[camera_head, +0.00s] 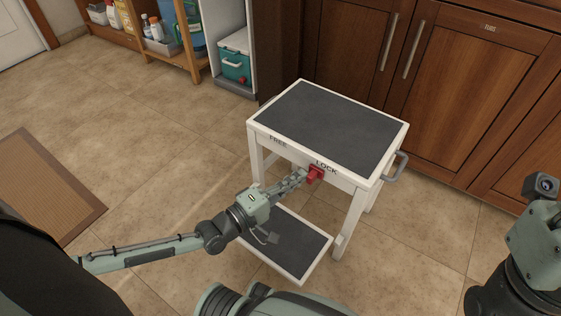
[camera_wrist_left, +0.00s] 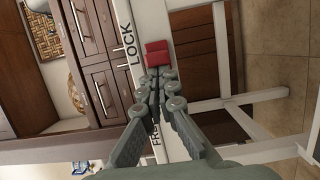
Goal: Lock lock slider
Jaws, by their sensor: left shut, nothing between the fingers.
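The red lock slider (camera_head: 316,174) sits on the front rail of a white step stool (camera_head: 345,182), under the word LOCK and to the right of the word FREE. My left gripper (camera_head: 304,177) is shut and empty, with its fingertips right beside the slider's left side. In the left wrist view the red slider (camera_wrist_left: 158,53) is just beyond the tips of my left gripper (camera_wrist_left: 157,72). I cannot tell whether they touch. The right arm (camera_head: 535,240) shows at the right edge, but its gripper is out of view.
The stool has a dark top (camera_head: 325,115), a lower step (camera_head: 300,258) and a grey side handle (camera_head: 396,167). Wooden cabinets (camera_head: 480,90) stand close behind it. Shelves with bottles (camera_head: 155,30) and a teal cooler (camera_head: 235,62) are at the back. The tiled floor to the left is mostly clear, with a mat (camera_head: 45,190).

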